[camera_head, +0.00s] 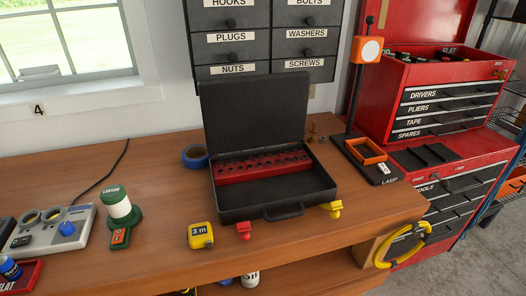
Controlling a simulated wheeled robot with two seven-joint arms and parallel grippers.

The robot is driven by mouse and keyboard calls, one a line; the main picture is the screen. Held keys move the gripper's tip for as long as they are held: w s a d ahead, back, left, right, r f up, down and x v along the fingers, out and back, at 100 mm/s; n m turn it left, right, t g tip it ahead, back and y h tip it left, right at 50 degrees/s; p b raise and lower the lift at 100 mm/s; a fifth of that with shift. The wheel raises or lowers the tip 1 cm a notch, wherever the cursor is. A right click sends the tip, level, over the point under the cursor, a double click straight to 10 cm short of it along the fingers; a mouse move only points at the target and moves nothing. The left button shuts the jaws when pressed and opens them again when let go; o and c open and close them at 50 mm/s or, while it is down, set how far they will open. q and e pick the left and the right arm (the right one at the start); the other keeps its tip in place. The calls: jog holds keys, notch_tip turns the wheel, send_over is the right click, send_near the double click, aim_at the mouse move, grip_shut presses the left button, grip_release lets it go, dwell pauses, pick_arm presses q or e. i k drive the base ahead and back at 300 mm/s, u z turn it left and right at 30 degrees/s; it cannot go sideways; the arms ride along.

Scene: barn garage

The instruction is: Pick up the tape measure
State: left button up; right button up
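The tape measure (201,235) is a small yellow case with a dark "3 m" label. It sits on the wooden workbench (160,255) near the front edge, left of the open black case (275,213). It looks unobstructed from this view. Neither of my grippers shows in the head view.
A small red item (243,231) is close to the right of the tape measure, and a yellow one (333,209) is farther right. A green-and-white lantern (121,213) stands to the left. Blue tape (195,156) lies behind. Bare wood surrounds the tape measure's left side.

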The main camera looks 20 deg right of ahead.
aim_at(199, 235)
jog(key=k, duration=0.5)
jog(key=u, duration=1.8)
jog(key=i, duration=1.4)
jog(key=z, duration=2.25)
